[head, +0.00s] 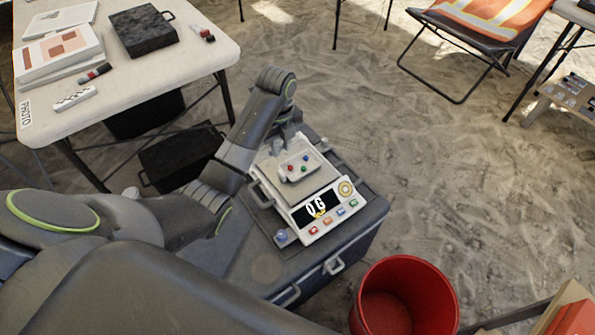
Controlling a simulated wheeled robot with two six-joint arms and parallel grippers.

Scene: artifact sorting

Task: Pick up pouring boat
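The pouring boat (300,169) is a small pale shallow tray holding several red, green and blue beads. It is at or just above the pan of the white digital scale (313,234), whose display reads "0 G"; I cannot tell whether it touches the pan. My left gripper (287,150) points down at the far left edge of the boat. Its fingers are small and partly hidden by the wrist, so I cannot tell whether they are shut on the rim. My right gripper is not in view.
The scale stands on a dark grey case (345,229). A red bucket (440,294) stands at lower right. A white table (150,84) with papers, a black box (142,36) and markers is at upper left. A folding chair (462,32) is at upper right. Sandy floor lies open between.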

